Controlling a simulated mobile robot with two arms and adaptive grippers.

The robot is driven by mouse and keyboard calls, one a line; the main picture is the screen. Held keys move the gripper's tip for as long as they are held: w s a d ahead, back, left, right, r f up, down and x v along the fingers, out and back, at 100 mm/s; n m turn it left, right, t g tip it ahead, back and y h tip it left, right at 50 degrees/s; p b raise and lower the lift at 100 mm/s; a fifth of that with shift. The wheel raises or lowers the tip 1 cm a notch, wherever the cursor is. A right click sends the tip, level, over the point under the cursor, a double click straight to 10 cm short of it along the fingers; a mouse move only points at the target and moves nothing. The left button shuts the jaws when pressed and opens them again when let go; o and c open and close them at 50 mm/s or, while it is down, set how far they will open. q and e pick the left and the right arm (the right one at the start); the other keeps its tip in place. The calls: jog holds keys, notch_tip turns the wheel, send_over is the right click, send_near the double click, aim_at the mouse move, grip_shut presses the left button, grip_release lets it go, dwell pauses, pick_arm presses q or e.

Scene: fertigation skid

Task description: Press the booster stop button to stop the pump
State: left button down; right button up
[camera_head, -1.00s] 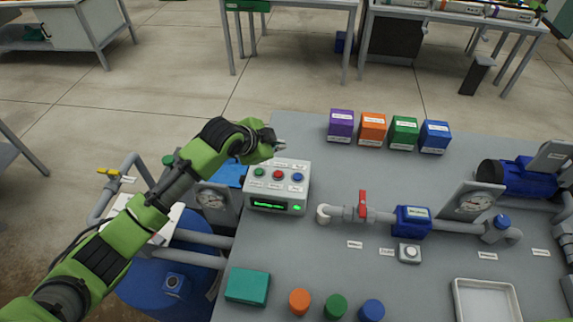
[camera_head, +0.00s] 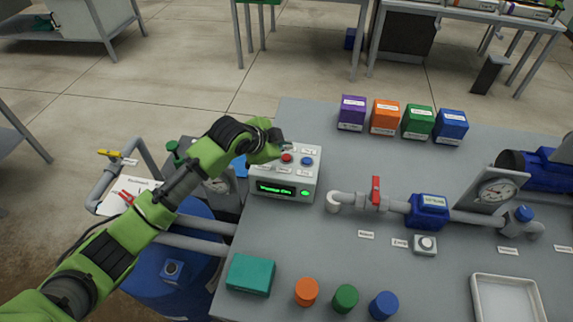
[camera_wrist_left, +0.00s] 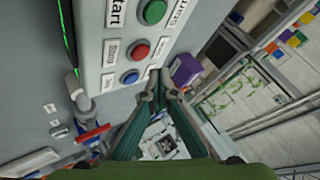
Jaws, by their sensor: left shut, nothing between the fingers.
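The booster control box (camera_head: 270,205) is a light grey box near the left edge of the bench. Its sloped top carries a red button (camera_head: 287,158) and a blue button (camera_head: 307,161). A green button (camera_wrist_left: 153,11) shows in the left wrist view but is hidden by my gripper in the head view. The wrist view shows the red button (camera_wrist_left: 140,51) in the middle, with a label beside it that seems to read Stop. My left gripper (camera_head: 287,146) is shut and empty, over the box's back edge close to the red button. Contact cannot be told. My right gripper is not in view.
A grey pipe with a red-handled valve (camera_head: 376,192) and a blue meter (camera_head: 427,211) runs right of the box. Several coloured blocks (camera_head: 384,115) stand behind. A teal box (camera_head: 250,275) and coloured caps (camera_head: 345,298) sit in front.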

aim_at(286, 158)
pick_arm(q)
jog(key=shift+f, duration=0.75)
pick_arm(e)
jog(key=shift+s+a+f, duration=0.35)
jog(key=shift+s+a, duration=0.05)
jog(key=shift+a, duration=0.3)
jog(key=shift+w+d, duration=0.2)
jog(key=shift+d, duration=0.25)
pick_arm(q)
jog(key=shift+f, duration=0.2)
jog(key=shift+f, duration=0.3)
jog(key=shift+f, duration=0.1)
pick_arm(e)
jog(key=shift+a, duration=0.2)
